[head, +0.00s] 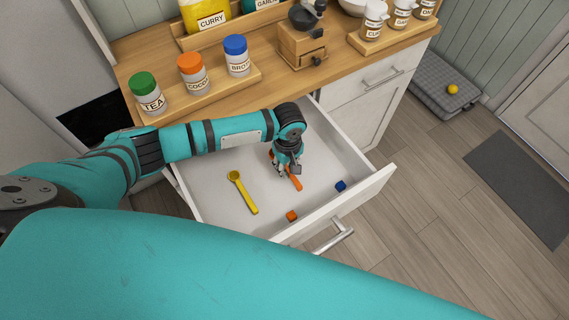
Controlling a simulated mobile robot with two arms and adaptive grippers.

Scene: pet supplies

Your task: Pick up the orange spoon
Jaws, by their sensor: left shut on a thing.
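The orange spoon (296,183) is at the middle of the open white drawer (222,207), with its handle pointing toward the drawer front. My left gripper (287,170) reaches down into the drawer and is shut on the spoon. The gripper hides the far end of the spoon. I cannot tell whether the spoon touches the drawer floor. My right gripper is not in view.
A yellow spoon (243,192) lies left of my gripper in the drawer. An orange cube (292,216) and a blue cube (341,186) lie near the drawer front. The counter (270,82) above holds jars and a wooden grinder (302,45).

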